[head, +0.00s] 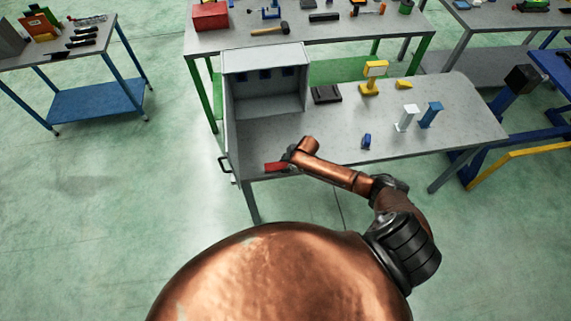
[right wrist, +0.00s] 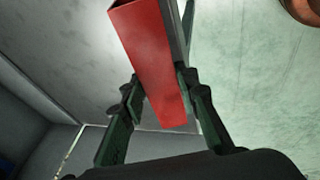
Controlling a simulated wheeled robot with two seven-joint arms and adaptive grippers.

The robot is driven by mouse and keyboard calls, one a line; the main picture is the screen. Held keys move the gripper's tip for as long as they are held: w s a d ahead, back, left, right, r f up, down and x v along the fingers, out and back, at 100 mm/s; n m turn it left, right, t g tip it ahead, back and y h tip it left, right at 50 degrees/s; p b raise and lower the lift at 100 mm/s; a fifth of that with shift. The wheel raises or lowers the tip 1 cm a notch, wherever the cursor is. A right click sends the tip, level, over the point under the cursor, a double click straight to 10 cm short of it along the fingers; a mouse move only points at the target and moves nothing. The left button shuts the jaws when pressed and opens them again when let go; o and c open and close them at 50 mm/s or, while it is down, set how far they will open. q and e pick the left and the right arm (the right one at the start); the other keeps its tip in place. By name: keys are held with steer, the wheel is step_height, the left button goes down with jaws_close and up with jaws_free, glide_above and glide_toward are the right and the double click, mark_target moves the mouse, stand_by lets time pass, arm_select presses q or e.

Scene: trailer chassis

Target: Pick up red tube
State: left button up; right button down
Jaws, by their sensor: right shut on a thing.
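The red tube (head: 275,166) shows at the front left part of the grey table, by the open front of the grey cabinet. In the right wrist view the red tube (right wrist: 152,62) is a square-sided, hollow-ended piece between the fingers. My right gripper (head: 287,158) is shut on it; its dark green fingers (right wrist: 158,100) show on both sides of the tube. The wrist partly hides the grip in the head view. I cannot tell whether the tube touches the table. My left gripper is not in view.
The open grey cabinet (head: 265,80) stands on the left of the grey table (head: 330,140). A black box (head: 326,94), a yellow stand (head: 373,78), a white piece (head: 407,117), a blue piece (head: 430,114) and a small blue object (head: 366,141) stand to the right.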

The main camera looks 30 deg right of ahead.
stand_by(0.3)
steer(key=c, duration=1.4)
jaws_free()
steer(key=v, duration=1.2)
steer(key=shift+d, duration=0.1)
